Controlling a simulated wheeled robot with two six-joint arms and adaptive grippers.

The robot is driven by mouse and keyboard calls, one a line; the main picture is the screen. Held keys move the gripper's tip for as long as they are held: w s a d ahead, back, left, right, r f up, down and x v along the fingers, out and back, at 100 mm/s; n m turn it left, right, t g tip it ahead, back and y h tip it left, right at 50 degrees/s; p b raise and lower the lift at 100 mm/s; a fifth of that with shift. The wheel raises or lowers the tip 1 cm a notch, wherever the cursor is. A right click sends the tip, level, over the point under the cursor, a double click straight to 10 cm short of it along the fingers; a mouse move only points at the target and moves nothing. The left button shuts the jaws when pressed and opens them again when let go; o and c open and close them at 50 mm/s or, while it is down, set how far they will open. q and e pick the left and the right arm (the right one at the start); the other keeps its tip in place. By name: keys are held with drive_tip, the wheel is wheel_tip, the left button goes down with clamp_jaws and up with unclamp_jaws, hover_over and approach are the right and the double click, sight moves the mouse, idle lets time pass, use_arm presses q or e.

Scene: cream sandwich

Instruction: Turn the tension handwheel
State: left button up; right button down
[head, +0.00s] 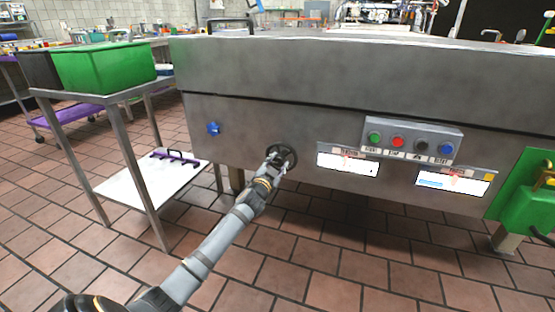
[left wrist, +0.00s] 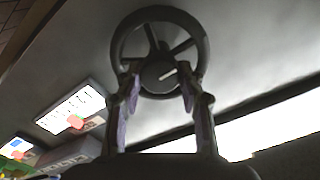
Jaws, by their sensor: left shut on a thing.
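The tension handwheel (head: 284,153) is a dark round wheel on the front panel of the steel machine, left of the display labelled tension (head: 347,162). In the left wrist view the handwheel (left wrist: 160,17) shows a ring, spokes and a hub with a pale mark. My left gripper (head: 276,165) reaches it from the front. In the left wrist view the two fingers of my left gripper (left wrist: 160,90) stand on either side of the hub, shut on the handwheel. My right gripper is not in view.
A button box (head: 412,140) with green, red, black and blue buttons sits right of the wheel. A blue knob (head: 214,129) is to its left. A steel table (head: 120,92) with a green bin (head: 105,68) stands at left. A green box (head: 530,195) is at right.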

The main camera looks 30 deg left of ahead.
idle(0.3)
use_arm(q)
drive_tip(key=o, duration=1.2)
drive_tip(key=shift+s, duration=0.1)
drive_tip(key=v, duration=1.2)
drive_tip(key=shift+d, duration=0.15)
